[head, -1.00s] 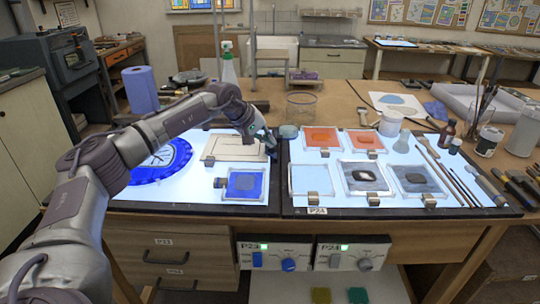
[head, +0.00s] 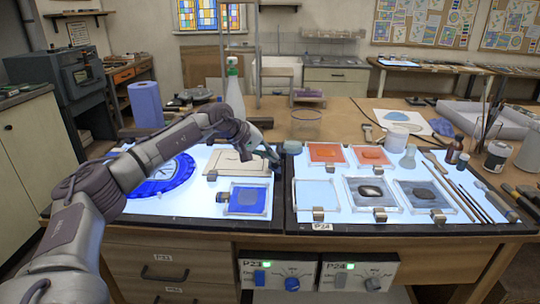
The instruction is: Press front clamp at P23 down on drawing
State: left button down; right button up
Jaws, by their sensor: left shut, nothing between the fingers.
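The left light panel (head: 190,205) is P23, matching the P23 label on the control box below. A beige drawing (head: 238,162) lies on its rear right part. A small grey clamp (head: 212,176) sits at the drawing's front left corner. Another small clamp (head: 222,197) sits at the left of the framed blue glass (head: 246,199), in front of the drawing. My left gripper (head: 273,159) is shut and empty at the drawing's right edge, apart from both these clamps. Whether it touches the panel or drawing I cannot tell. My right gripper is out of view.
A round blue glass piece (head: 163,178) lies on the left panel, partly behind my left arm. The right panel (head: 400,214) holds several framed pieces with front clips. A spray bottle (head: 234,88) and a wire basket (head: 306,124) stand behind the panels.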

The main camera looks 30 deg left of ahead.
aim_at(274, 169)
pick_arm(q)
jog(key=shift+f, duration=0.2)
dwell(0.5)
jog(key=shift+w+r+p, duration=0.2)
jog(key=shift+r+p, duration=0.35)
jog(key=shift+r, duration=0.15)
jog(key=shift+s+r, duration=0.1)
jog(key=shift+r, duration=0.35)
jog(key=s+a+r, duration=0.1)
jog(key=s+r, duration=0.4)
jog(key=r, duration=0.5)
jog(key=shift+s+a+r, duration=0.15)
jog(key=shift+a+r, duration=0.05)
jog(key=shift+a, duration=0.05)
